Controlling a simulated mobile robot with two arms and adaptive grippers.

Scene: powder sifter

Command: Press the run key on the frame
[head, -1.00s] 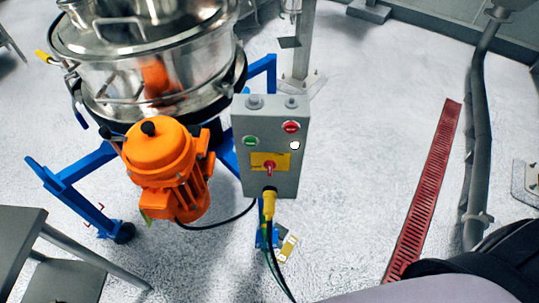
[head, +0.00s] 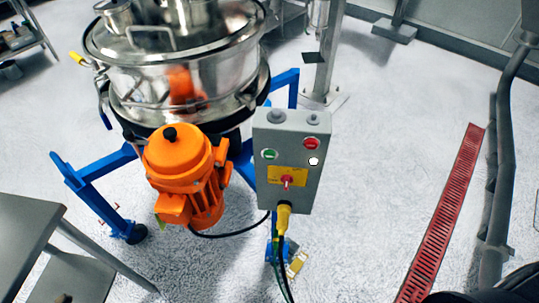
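A grey control box (head: 263,185) is fixed to the sifter's blue frame (head: 95,165), near the middle of the head view. Its face carries a green button (head: 269,154) on the left and a red button (head: 311,144) on the right. A small white round spot (head: 313,161) is below the red button. A red rotary switch (head: 287,181) sits on a yellow plate lower down. Any lettering is too small to read, so I cannot tell which is marked run. Neither gripper is in view, and nothing touches the box.
The steel sifter (head: 185,70) stands behind an orange motor (head: 178,160) left of the box. A yellow-plugged cable (head: 283,215) hangs below the box. A grey table (head: 30,230) is at lower left. Floor right of the box is clear up to a red drain grate (head: 445,215).

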